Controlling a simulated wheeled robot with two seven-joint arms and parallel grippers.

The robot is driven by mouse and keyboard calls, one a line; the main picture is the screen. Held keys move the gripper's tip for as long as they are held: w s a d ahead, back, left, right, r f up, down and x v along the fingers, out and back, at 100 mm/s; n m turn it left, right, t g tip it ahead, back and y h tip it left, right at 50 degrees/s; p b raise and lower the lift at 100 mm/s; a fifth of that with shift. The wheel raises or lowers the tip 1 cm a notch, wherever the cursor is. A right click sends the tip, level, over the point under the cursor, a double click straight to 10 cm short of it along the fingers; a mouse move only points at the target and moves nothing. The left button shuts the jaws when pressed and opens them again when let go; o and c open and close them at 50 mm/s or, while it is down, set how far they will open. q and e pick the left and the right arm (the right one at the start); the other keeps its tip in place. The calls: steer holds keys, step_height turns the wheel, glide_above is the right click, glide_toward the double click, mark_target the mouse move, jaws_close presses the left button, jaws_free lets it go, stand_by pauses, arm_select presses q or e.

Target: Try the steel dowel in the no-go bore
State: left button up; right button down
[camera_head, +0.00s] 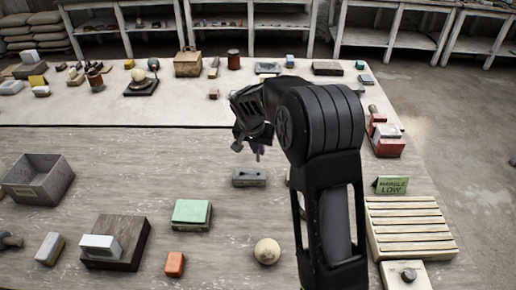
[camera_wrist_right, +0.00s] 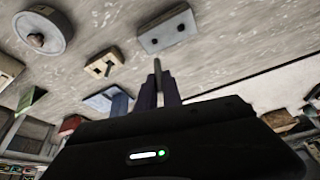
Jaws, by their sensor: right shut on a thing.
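The grey gauge block (camera_head: 249,177) lies on the table's middle, below my right gripper (camera_head: 248,148) in the head view. My right gripper (camera_wrist_right: 160,92) is shut on the steel dowel (camera_wrist_right: 157,66), a thin grey pin sticking out between the fingers. The dowel's tip points at the block's near edge and appears outside both bores. The gap between them is hard to judge. My left gripper is not in view.
A green-topped box (camera_head: 191,214), a pale sphere (camera_head: 267,251) and an orange block (camera_head: 175,264) lie in front. A grey open bin (camera_head: 38,180) is at left. Bare table surrounds the gauge block's left side.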

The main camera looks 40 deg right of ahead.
mark_target(258, 161)
steer(key=shift+f+b, duration=1.9)
steer(key=shift+f, duration=0.5)
steer(key=shift+b, duration=0.35)
steer(key=shift+f+b, duration=0.7)
steer(key=shift+f, duration=0.1)
steer(key=shift+r, duration=0.15)
steer(key=shift+r+p, duration=0.3)
steer(key=shift+r, duration=0.1)
steer(key=shift+b, duration=0.3)
stand_by(1.9)
steer(key=shift+f+b, duration=0.45)
steer(key=shift+f, duration=0.05)
steer(key=shift+r, duration=0.15)
